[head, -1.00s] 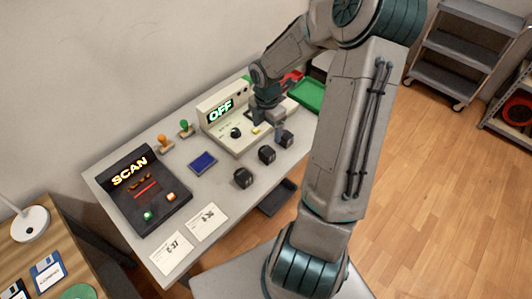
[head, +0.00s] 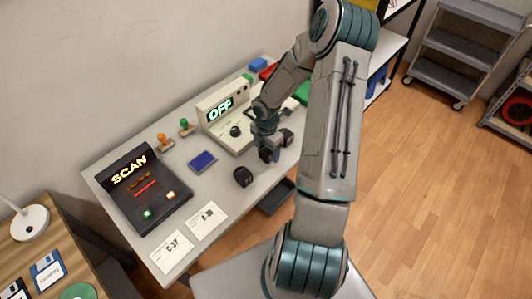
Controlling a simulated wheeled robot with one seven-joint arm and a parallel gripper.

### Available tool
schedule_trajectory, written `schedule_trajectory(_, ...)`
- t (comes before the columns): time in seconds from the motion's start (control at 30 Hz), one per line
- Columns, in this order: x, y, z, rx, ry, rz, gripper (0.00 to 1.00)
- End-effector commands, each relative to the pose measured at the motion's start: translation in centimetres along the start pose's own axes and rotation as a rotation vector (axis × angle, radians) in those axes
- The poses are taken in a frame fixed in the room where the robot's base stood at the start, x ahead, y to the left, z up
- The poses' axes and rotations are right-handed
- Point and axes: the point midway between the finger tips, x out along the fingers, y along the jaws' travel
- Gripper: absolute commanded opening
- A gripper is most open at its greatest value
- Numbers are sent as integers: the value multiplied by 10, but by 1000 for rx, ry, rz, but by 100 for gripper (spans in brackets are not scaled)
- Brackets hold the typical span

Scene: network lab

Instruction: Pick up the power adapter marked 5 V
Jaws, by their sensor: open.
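Black power adapters stand in a row on the grey bench. The nearest adapter (head: 243,177) is in full view, left of and nearer than my gripper. My gripper (head: 269,156) is open and low over the middle of the row, where its fingers largely hide the middle adapter. I cannot tell whether the fingers are around it or just above it. The far adapter (head: 286,136) shows partly, just right of the gripper. The markings on the adapters are too small to read, so I cannot tell which is the 5 V one.
A beige device reading OFF (head: 222,117) stands behind the gripper. A black SCAN console (head: 146,188), two stamps, a blue pad (head: 202,161) and two white cards (head: 207,220) lie to the left. Coloured bins are at the far end. A dark tray (head: 277,197) is below the front edge.

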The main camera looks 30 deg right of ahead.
Motion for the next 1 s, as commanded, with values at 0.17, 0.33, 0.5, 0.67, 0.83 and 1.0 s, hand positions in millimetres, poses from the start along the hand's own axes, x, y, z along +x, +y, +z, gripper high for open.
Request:
schedule_trajectory(0.17, 3, 0, 0, 0, -1, 1, 76)
schedule_trajectory(0.33, 3, 0, 0, 0, -1, 1, 57)
schedule_trajectory(0.5, 3, 0, 0, 0, -1, 0, 24)
schedule_trajectory(0.67, 3, 0, 0, 0, -1, 1, 24)
schedule_trajectory(0.83, -1, 0, 1, 1, -2, 2, 24)
schedule_trajectory(1.0, -16, 1, 1, 1, -4, 3, 24)
